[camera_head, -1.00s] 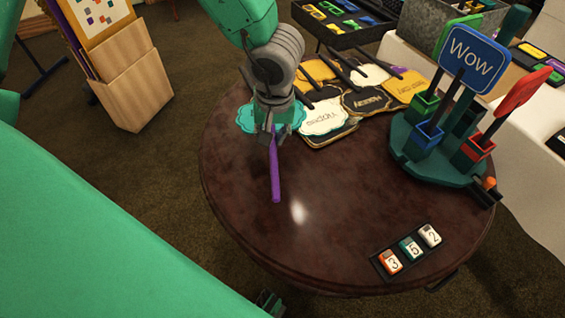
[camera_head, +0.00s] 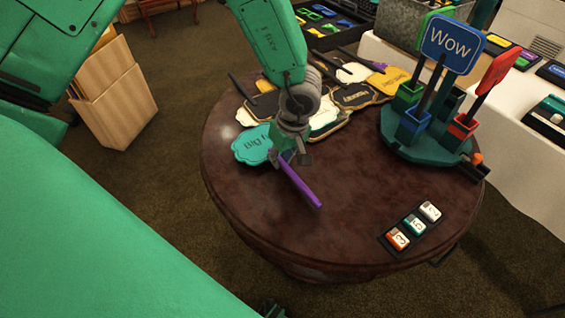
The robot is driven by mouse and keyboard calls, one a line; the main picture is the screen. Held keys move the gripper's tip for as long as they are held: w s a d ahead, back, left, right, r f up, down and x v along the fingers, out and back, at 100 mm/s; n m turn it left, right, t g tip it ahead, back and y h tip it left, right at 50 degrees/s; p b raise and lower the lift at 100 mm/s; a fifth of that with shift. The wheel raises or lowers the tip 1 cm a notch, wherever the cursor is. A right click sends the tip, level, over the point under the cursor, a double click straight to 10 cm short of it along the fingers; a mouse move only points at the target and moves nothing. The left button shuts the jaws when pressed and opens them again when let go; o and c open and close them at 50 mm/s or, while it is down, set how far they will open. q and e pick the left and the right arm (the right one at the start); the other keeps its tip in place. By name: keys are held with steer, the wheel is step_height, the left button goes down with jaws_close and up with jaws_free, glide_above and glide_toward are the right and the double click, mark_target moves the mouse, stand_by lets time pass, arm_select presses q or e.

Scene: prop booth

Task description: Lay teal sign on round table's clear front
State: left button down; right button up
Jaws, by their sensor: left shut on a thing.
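The teal sign (camera_head: 252,146) has a scalloped face with dark lettering, partly hidden by my gripper, and a purple stick (camera_head: 303,188) that points toward the front right. My left gripper (camera_head: 290,160) is shut on the teal sign, near where face and stick meet. It is low over the round table (camera_head: 270,228), a dark reddish-brown top; I cannot tell whether the sign touches it. The front and middle of the table are bare. My right gripper is not clearly in view; only a small dark part shows at the bottom edge.
Several black, white and yellow signs (camera_head: 354,95) lie piled at the table's back. A teal stand (camera_head: 430,148) holds upright signs, including a blue "Wow" sign (camera_head: 452,45), at the right. A number tray (camera_head: 410,229) lies at the front right edge. A wooden rack (camera_head: 115,95) stands left.

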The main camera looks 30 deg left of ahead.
mark_target(281, 158)
arm_select(q)
steer(key=shift+a+f, duration=0.25)
steer(key=shift+f, duration=0.55)
steer(key=shift+w+a+f, duration=0.1)
steer(key=shift+a+f, duration=0.05)
steer(key=shift+a, duration=0.2)
steer(key=shift+d+f, duration=0.1)
steer(key=shift+d, duration=0.2)
steer(key=shift+d+f, duration=0.25)
steer(key=shift+f, duration=0.05)
steer(key=c, duration=1.5)
jaws_free()
steer(key=shift+a, duration=0.35)
arm_select(e)
steer(key=shift+a, duration=0.4)
arm_select(q)
steer(key=shift+f, duration=0.1)
